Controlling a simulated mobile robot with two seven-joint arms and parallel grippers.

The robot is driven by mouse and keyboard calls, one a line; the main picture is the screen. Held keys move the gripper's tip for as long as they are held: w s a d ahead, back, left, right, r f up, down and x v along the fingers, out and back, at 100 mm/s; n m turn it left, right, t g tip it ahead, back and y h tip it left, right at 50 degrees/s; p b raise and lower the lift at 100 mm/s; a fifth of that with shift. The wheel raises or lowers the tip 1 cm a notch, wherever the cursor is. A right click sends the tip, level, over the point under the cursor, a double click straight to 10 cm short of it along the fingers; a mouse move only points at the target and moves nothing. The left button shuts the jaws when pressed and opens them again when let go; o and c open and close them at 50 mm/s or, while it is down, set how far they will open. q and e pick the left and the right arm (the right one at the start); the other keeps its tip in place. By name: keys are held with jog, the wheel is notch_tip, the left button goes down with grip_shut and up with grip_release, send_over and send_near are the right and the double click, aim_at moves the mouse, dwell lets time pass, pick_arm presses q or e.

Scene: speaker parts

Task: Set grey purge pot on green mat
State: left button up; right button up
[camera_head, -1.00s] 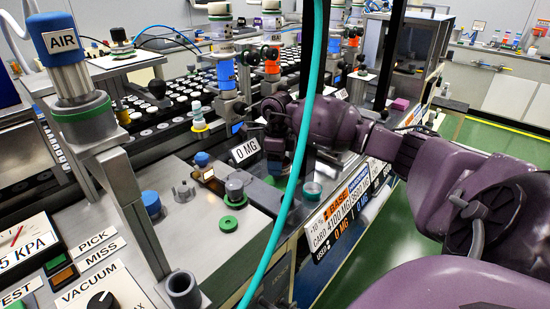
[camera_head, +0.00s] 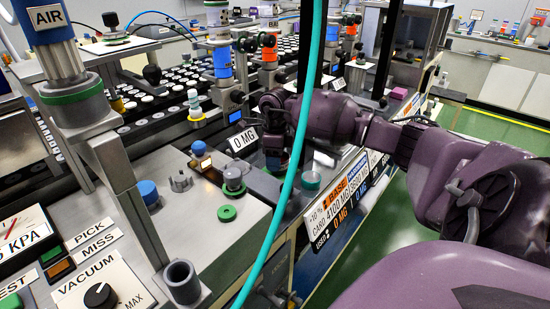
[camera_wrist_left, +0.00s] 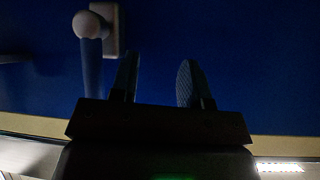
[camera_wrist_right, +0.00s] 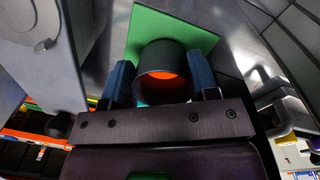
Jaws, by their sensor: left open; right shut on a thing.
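The grey purge pot (camera_wrist_right: 163,62) is a dark round cup with an orange inside, held between the two fingers of my right gripper (camera_wrist_right: 164,82). The green mat (camera_wrist_right: 150,24) is a flat square behind and around the pot in the right wrist view. Whether the pot touches the mat cannot be told. In the head view my right gripper (camera_head: 273,158) points down at the bench edge, partly behind a teal hose, and the pot is not clear there. My left gripper (camera_wrist_left: 157,75) is open and empty before a blue surface.
The teal hose (camera_head: 305,100) crosses in front of my right arm. A grey knob on a green base (camera_head: 233,178), a green ring (camera_head: 227,213) and a blue cap (camera_head: 148,192) stand on the bench left of the gripper.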

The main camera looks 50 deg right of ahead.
jog(key=shift+f, duration=0.3)
jog(key=o, duration=1)
notch_tip(320, 180, up, 20)
jog(key=p, duration=0.1)
dwell(0.6)
